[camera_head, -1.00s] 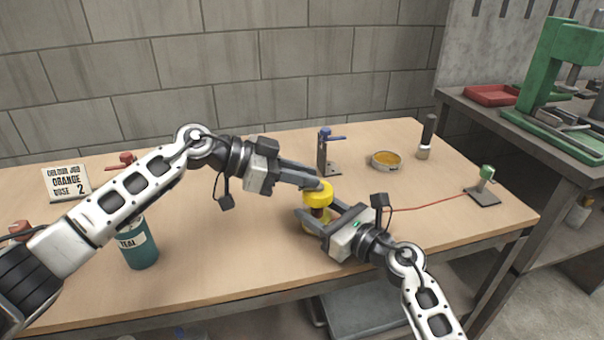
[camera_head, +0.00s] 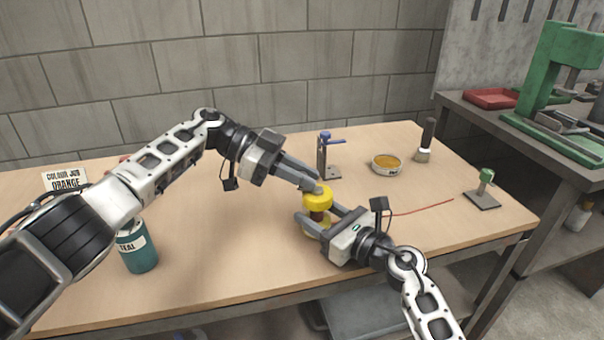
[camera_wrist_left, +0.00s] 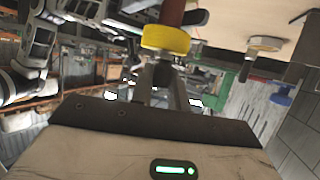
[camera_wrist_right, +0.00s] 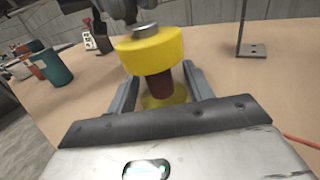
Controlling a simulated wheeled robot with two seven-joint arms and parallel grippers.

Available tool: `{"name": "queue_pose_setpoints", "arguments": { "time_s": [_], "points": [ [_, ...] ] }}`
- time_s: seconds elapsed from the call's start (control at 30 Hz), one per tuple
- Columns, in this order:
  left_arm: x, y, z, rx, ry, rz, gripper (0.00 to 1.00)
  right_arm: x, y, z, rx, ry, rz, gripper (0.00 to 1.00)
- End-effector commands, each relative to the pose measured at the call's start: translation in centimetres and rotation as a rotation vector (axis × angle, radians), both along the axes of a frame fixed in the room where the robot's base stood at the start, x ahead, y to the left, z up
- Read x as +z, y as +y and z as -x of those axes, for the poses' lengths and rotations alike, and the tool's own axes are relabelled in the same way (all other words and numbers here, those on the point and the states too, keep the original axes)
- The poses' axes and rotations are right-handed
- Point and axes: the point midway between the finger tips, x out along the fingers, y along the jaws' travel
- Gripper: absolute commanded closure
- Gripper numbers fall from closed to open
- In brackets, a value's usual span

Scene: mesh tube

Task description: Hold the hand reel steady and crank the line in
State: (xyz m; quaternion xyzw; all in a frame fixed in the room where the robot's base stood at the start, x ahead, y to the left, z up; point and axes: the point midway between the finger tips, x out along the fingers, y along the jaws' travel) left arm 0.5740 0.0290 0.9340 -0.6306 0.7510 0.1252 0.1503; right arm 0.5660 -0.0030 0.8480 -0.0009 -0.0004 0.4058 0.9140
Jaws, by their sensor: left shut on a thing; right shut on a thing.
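The hand reel (camera_head: 317,199) has yellow flanges and a dark red-brown core, and stands upright near the table's front. It also shows in the right wrist view (camera_wrist_right: 150,52) and the left wrist view (camera_wrist_left: 166,38). My right gripper (camera_head: 317,214) is shut on the reel, one finger on each side of its core between the flanges. My left gripper (camera_head: 318,187) is shut at the grey crank piece on the reel's top; its fingers hide most of it. The red line (camera_head: 425,208) runs right from behind my right gripper and its end lies on the table.
A green-topped post (camera_head: 486,180) on a grey base stands right of the line's end. A blue clamp stand (camera_head: 322,155), an orange-filled dish (camera_head: 386,164) and a brush (camera_head: 426,140) stand behind. A teal can (camera_head: 137,248) and a sign (camera_head: 66,180) are at left.

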Motion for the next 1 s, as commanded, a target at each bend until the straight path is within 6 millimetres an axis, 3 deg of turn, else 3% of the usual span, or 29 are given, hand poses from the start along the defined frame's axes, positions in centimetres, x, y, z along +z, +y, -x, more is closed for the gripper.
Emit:
{"name": "queue_pose_setpoints", "arguments": {
  "time_s": [0.03,0.1,0.47,1.0],
  "points": [
    [-0.1,0.1,0.0,0.003,0.001,-0.001,0.75,-0.1,-0.1,0.0,-0.002,0.003,-0.001,0.75],
    [-0.1,0.1,0.0,0.002,0.001,-0.001,0.61,-0.1,-0.1,0.0,-0.002,0.003,-0.001,0.75],
    [0.2,0.6,-0.1,0.003,0.001,0.000,0.61,-0.1,-0.1,0.0,-0.002,0.002,-0.001,0.75],
    [4.1,9.7,-1.7,0.005,0.001,-0.001,0.61,-0.1,-0.1,0.0,-0.002,0.002,-0.001,0.75]
  ]
}}
